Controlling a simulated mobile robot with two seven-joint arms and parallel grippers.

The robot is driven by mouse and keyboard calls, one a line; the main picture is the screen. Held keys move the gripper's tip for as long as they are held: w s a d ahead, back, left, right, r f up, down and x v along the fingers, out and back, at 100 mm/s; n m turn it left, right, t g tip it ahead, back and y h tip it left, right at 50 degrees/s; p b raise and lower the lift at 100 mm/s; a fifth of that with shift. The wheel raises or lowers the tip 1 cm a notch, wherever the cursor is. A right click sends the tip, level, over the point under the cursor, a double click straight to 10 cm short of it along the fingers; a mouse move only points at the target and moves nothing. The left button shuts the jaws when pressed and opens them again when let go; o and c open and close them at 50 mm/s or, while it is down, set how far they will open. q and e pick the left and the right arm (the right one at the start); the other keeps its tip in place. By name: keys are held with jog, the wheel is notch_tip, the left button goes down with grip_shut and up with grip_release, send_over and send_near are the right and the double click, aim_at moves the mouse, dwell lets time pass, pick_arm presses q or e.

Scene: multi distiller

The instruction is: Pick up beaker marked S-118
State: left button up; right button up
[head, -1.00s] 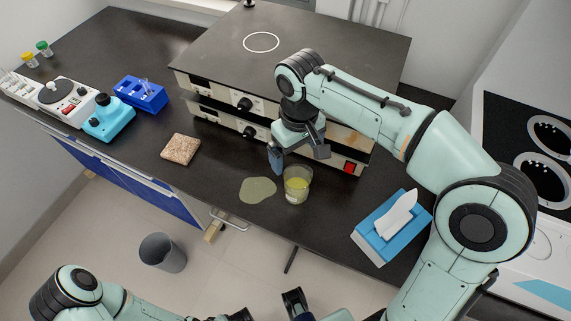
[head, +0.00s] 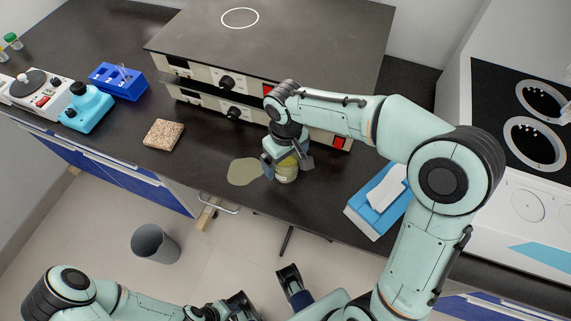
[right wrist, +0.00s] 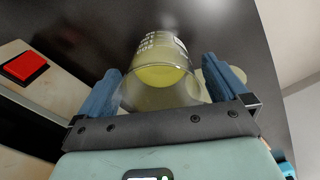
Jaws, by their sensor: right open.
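The glass beaker (head: 287,175) with yellowish liquid stands on the dark bench, partly hidden by my right gripper (head: 286,167). In the right wrist view, the beaker (right wrist: 163,75) sits between the two blue fingers of my open right gripper (right wrist: 168,95). Gaps show beside its upper part; contact lower down is unclear. White print shows on the glass, but I cannot read the marking. My left gripper (head: 291,284) is low in the head view, partly cut off, away from the bench; its opening is unclear.
A yellowish puddle (head: 245,171) lies left of the beaker. Stacked instruments (head: 215,103) stand behind it, and a blue tissue box (head: 371,211) stands to the right. A speckled block (head: 164,134) and blue rack (head: 118,82) are farther left.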

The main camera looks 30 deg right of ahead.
jog(key=shift+f, duration=0.15)
jog(key=c, duration=1.2)
jog(key=shift+r, duration=0.2)
